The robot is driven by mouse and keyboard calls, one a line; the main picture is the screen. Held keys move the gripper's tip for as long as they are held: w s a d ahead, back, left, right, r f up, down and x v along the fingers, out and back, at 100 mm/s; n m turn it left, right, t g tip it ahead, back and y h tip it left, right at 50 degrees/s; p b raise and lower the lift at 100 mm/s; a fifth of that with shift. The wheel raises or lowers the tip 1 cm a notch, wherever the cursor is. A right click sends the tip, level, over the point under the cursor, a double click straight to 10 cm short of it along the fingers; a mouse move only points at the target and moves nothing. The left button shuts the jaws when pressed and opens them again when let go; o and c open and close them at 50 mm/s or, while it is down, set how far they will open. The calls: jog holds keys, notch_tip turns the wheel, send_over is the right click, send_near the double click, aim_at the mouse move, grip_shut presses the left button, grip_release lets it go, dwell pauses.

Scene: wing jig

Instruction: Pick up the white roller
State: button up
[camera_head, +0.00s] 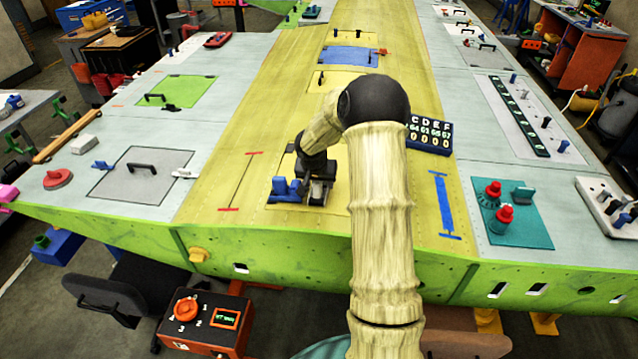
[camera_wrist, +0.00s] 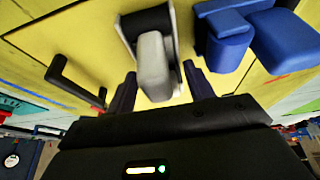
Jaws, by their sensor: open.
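A pale grey-white, rounded piece (camera_wrist: 154,68), which looks like the white roller, sits in a dark and light holder on the yellow panel in the wrist view. My gripper (camera_wrist: 160,76) is open, with one dark finger on each side of this piece. I cannot tell whether the fingers touch it. In the head view my gripper (camera_head: 317,186) is low over the yellow panel near its front edge, and my arm hides part of the area around it.
A blue fixture (camera_head: 286,190) stands close to the left of my gripper; it also shows in the wrist view (camera_wrist: 226,38). A black handle (camera_wrist: 70,78) rises on the other side. A dark blue number board (camera_head: 429,136) lies to the right. The yellow panel further left is mostly clear.

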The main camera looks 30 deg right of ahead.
jog(key=shift+w+d+f, duration=0.1)
jog(key=shift+w+f, duration=0.1)
jog(key=shift+f, duration=0.45)
jog(key=c, duration=0.7)
jog(key=shift+c, duration=0.2)
jog(key=shift+r, duration=0.2)
notch_tip(320, 180, up, 10)
jog(key=b, duration=0.3)
jog(key=shift+f, duration=0.2)
jog(key=shift+r, duration=0.1)
